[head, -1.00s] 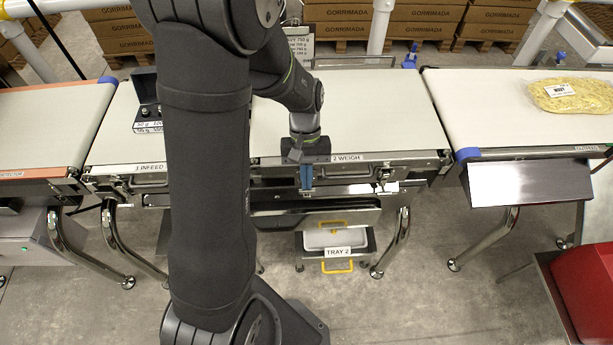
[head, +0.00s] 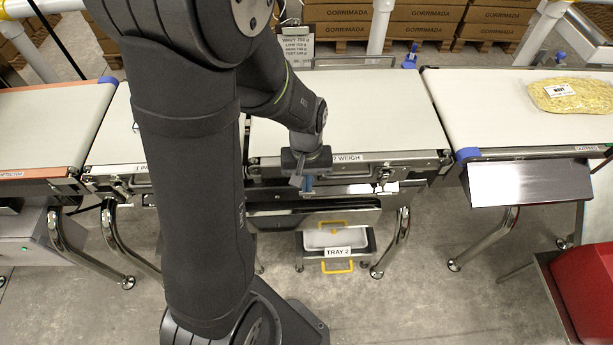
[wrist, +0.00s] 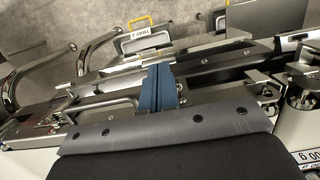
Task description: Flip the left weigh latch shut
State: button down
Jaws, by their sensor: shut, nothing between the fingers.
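The weigh conveyor, labelled 2 WEIGH (head: 385,110), stands in the middle of the head view. My gripper (head: 306,184) is at its front edge, with blue fingers shut and empty. In the wrist view the shut fingers (wrist: 160,88) are over the front rail beside a bar handle. A metal latch-like fitting (wrist: 267,92), apparently the left weigh latch, is right of the fingers and apart from them; its position is unclear. In the head view my arm mostly hides that area. The right weigh latch (head: 384,173) shows at the other end of the front.
Below is TRAY 2 (head: 338,238) with yellow handles. The infeed belt (head: 112,140) is partly behind my arm. The outfeed belt (head: 490,110) carries a yellow bag (head: 569,95). A red bin (head: 585,295) is at lower right. Floor in front is clear.

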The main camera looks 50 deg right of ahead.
aim_at(307, 195)
jog(key=shift+s+a+f, duration=0.3)
jog(key=shift+f, duration=0.1)
jog(key=shift+s+a+f+t+h, duration=0.2)
jog(key=shift+f+t+h, duration=0.25)
jog(key=shift+t+h, duration=0.1)
jog(key=shift+s+a+f+t+h, duration=0.2)
jog(key=shift+f+t+h, duration=0.2)
jog(key=shift+t+h, duration=0.15)
notch_tip(307, 195, down, 6)
jog(key=shift+d, duration=0.15)
jog(key=shift+w, duration=0.15)
dwell(0.3)
jog(key=s+a+r, duration=0.7)
jog(key=s+a, duration=0.1)
jog(key=shift+s+r, duration=0.15)
jog(key=shift+r, duration=0.2)
jog(key=shift+f, duration=0.1)
dwell(0.4)
jog(key=w+d+f, duration=0.6)
jog(key=shift+w+d, duration=0.25)
jog(key=shift+w, duration=0.1)
dwell(0.3)
